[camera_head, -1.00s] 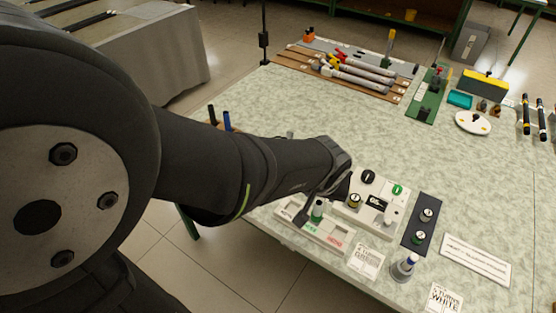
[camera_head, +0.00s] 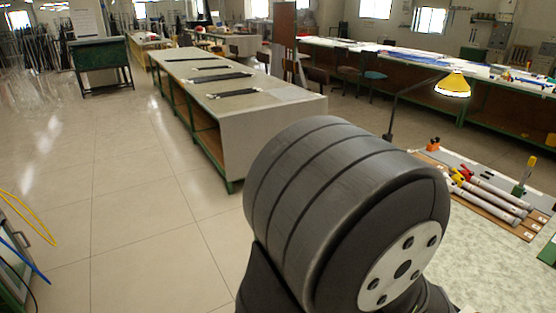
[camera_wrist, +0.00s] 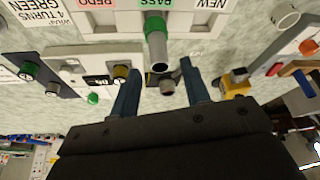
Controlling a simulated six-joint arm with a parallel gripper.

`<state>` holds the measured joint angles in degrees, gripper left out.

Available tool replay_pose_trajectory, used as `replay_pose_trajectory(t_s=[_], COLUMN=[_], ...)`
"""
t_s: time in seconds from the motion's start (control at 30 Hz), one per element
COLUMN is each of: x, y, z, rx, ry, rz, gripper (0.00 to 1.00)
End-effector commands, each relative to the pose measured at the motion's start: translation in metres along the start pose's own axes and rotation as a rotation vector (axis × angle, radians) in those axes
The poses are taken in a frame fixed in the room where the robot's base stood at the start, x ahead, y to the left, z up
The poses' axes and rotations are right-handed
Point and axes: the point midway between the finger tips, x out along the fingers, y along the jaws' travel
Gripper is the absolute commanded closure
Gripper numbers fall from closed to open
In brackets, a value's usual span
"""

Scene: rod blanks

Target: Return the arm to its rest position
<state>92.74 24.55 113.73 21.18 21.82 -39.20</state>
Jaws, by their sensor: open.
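My arm fills the middle of the head view as a large dark joint (camera_head: 345,200); my gripper is not in that view. In the wrist view my gripper (camera_wrist: 160,68) is open, with two blue-grey fingers apart and nothing held between them. NEW and red REDO labels show on either side. A round grey end of another part (camera_wrist: 167,87) shows between the fingers; I cannot tell what it is.
In the wrist view a light panel with knobs (camera_wrist: 98,68) lies left of the fingers and a yellow block (camera_wrist: 236,84) right. In the head view, several rods (camera_head: 490,192) lie on a rack at right, by a yellow lamp (camera_head: 453,85). A long bench (camera_head: 265,115) stands behind my arm.

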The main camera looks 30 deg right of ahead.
Motion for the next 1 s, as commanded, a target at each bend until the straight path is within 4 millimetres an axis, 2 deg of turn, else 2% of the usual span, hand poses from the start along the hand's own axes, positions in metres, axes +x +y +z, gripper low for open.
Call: replay_pose_trajectory(t_s=[0.2,0.4,0.87,1.0], x=[0.027,0.041,0.041,0.035], y=[0.0,0.0,0.0,0.0], z=[0.001,0.001,0.001,0.0], rx=[0.0,0.0,0.0,0.0], ry=[-0.003,-0.002,0.0,0.002], rz=[-0.001,0.001,0.001,0.002], gripper=[0.57,0.57,0.57,0.57])
